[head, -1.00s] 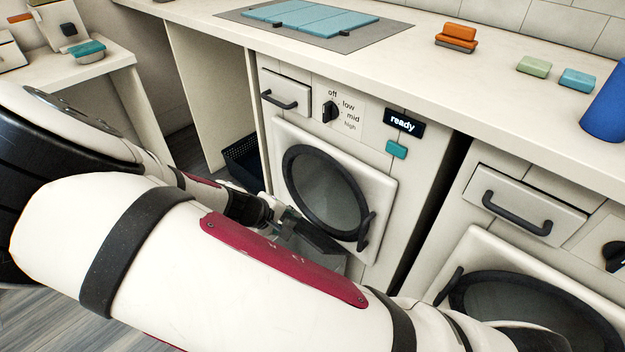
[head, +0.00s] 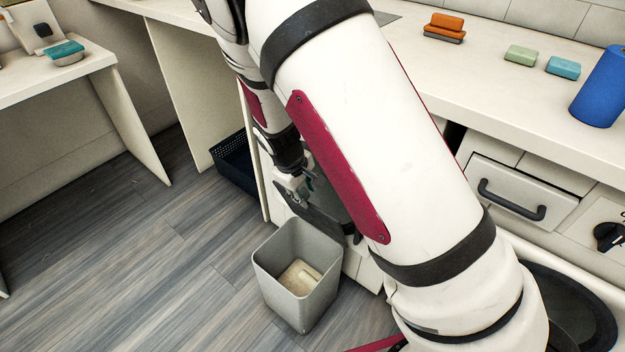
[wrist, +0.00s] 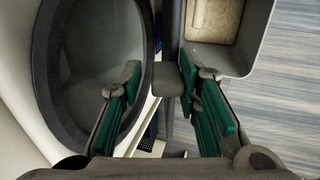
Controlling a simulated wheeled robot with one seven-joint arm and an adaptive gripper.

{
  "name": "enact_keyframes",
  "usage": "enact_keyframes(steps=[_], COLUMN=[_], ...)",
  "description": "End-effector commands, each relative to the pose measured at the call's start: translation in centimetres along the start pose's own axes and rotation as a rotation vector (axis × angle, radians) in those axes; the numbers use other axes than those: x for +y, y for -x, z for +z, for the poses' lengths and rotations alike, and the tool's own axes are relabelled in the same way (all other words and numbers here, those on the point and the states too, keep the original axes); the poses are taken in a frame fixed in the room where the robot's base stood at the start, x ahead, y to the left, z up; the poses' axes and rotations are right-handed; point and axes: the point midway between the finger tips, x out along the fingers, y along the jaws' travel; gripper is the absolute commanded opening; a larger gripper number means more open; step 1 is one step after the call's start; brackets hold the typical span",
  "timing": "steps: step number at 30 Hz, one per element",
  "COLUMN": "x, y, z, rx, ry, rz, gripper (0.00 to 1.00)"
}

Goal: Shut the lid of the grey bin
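The grey bin (head: 262,272) stands on the floor in front of the washer, its top open and a pale block inside. Its dark grey lid (head: 318,222) appears raised at the washer side, partly hidden by my arm. My gripper (head: 303,186) is above and behind the bin, beside the lid. In the wrist view, my gripper (wrist: 160,78) is open, with teal pads apart. What looks like the lid's edge (wrist: 168,80) shows between the fingers; contact cannot be told. The bin (wrist: 256,38) is also at the upper right there.
A washer door (wrist: 92,60) is close on the left in the wrist view. A dark basket (head: 232,165) sits under the counter. A drawer handle (head: 512,202) juts out at the right. A blue cylinder (head: 600,90) stands on the counter. The floor (head: 140,250) left of the bin is clear.

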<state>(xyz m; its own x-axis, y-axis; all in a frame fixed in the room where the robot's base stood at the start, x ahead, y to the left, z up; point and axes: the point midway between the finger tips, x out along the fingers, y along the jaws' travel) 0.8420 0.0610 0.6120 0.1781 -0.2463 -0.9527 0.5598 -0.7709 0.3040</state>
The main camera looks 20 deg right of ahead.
Motion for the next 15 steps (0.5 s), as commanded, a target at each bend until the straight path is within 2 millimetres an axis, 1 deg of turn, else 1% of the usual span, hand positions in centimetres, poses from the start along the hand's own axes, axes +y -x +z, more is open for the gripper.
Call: enact_keyframes(steps=[1,6,15], x=[0.6,1.9,3.6], y=[0.0,-0.1,-0.3], z=[0.0,0.1,0.1], rx=[0.002,0.002,0.001], ry=[-0.007,-0.006,-0.003], rz=[-0.014,-0.064,-0.135], gripper=[0.30,0.30,0.30])
